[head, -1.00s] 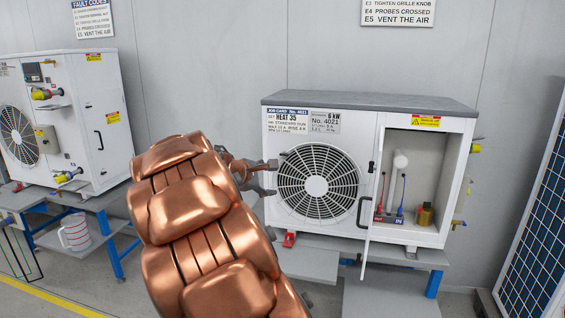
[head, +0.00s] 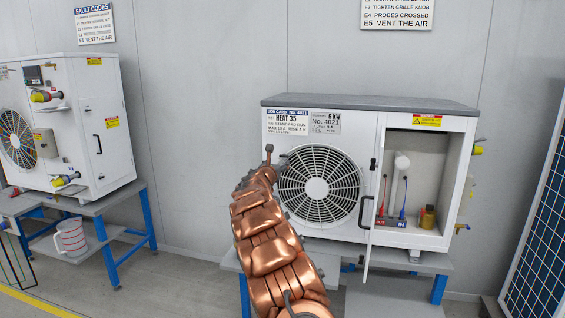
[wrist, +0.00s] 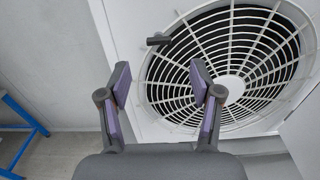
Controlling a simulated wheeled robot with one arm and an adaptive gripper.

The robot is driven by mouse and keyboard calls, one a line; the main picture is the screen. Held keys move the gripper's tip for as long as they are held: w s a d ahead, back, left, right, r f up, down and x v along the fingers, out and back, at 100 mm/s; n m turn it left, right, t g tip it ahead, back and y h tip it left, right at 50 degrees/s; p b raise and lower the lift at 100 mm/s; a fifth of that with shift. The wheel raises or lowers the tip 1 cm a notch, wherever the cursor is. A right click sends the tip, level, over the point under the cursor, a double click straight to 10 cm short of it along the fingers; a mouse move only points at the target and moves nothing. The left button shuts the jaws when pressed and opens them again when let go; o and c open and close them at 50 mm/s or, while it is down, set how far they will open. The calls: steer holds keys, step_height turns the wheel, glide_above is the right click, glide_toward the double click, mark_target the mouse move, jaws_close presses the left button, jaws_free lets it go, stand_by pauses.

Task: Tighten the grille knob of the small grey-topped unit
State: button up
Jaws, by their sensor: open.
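The small grey-topped unit (head: 375,104) is a white box with a round fan grille (head: 318,186) on its front, also in the wrist view (wrist: 236,75). The grille knob (head: 285,155) is a small dark handle at the grille's upper left edge. In the wrist view the knob (wrist: 158,40) lies roughly level, beyond and between my fingertips. My gripper (head: 274,161) is in front of the grille's left side, partly hidden by my copper arm. In the wrist view my gripper (wrist: 160,76) is open and empty, apart from the knob.
The unit's right compartment (head: 412,185) is open, with its door (head: 371,215) swung forward and red and blue probes inside. A larger white unit (head: 75,125) stands on a bench at left, with a measuring jug (head: 70,238) below. A blue panel (head: 540,220) stands at right.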

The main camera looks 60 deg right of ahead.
mark_target(283, 157)
steer(key=p+x, duration=0.2)
steer(key=x, duration=0.2)
steer(key=shift+w+f, duration=0.1)
steer(key=shift+w, duration=0.1)
steer(key=shift+w+d+f+p, duration=0.1)
steer(key=shift+d+f+p, duration=0.05)
steer(key=shift+d+p, duration=0.45)
steer(key=shift+w+d, duration=0.15)
steer(key=shift+d, duration=0.05)
steer(key=shift+w+d+p, duration=0.2)
steer(key=shift+d+p, duration=0.2)
steer(key=shift+p, duration=0.2)
steer(key=shift+w+d+p, duration=0.1)
steer(key=shift+d+p, duration=0.25)
steer(key=shift+p, duration=0.05)
steer(key=shift+d, duration=0.35)
